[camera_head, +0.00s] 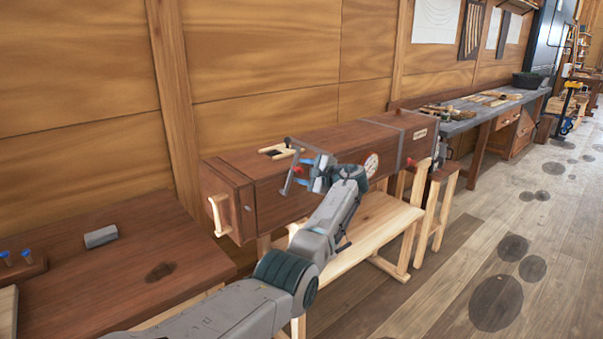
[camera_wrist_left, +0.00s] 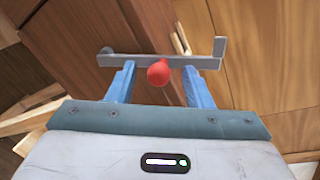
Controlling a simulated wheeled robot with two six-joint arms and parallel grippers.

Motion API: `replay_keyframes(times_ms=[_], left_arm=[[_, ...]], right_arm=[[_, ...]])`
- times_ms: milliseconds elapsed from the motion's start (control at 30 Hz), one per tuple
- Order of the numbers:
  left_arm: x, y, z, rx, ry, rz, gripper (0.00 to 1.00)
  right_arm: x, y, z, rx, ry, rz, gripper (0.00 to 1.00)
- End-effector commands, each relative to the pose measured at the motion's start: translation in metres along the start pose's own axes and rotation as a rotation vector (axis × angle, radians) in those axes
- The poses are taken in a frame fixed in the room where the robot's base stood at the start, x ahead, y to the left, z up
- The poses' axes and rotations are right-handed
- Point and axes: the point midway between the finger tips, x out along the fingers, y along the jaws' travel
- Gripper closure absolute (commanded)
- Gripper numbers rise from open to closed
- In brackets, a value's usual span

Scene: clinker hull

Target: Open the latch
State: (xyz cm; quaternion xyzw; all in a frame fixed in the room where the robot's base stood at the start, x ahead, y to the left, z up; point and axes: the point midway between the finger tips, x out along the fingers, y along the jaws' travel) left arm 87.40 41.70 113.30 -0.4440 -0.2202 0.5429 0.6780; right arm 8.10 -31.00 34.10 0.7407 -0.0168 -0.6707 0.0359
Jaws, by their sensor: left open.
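A grey metal bar with bent ends, which looks like the latch (camera_wrist_left: 205,62), lies across the tips of my left gripper's blue fingers in the left wrist view. A round red knob (camera_wrist_left: 159,73) shows between the fingers. My left gripper (camera_wrist_left: 160,82) is open, with a finger on either side of the knob and no clear grip on it. In the head view my left gripper (camera_head: 303,172) is in front of the long brown wooden box (camera_head: 335,150). Whether the fingers touch the bar is unclear. My right gripper is not in view.
The box has a pale wooden handle (camera_head: 216,215) at its near left end and a round dial (camera_head: 371,165) on its side. A pale trestle (camera_head: 375,225) stands beneath it. A brown bench (camera_head: 130,260) is at left. Open plank floor (camera_head: 450,270) lies at right.

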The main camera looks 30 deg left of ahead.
Motion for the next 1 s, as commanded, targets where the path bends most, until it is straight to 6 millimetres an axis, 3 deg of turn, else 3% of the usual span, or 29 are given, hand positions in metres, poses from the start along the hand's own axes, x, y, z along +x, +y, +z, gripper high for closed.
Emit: replay_keyframes(times_ms=[300,500,1000], left_arm=[[-0.063,0.003,-0.003,-0.003,0.004,-0.001,0.54],[-0.089,0.002,-0.002,-0.001,0.002,0.0,0.54],[-0.096,0.001,-0.001,0.0,0.002,0.001,0.54]], right_arm=[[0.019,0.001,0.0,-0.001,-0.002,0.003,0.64],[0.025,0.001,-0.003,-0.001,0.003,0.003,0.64],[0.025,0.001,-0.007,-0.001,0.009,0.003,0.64]])
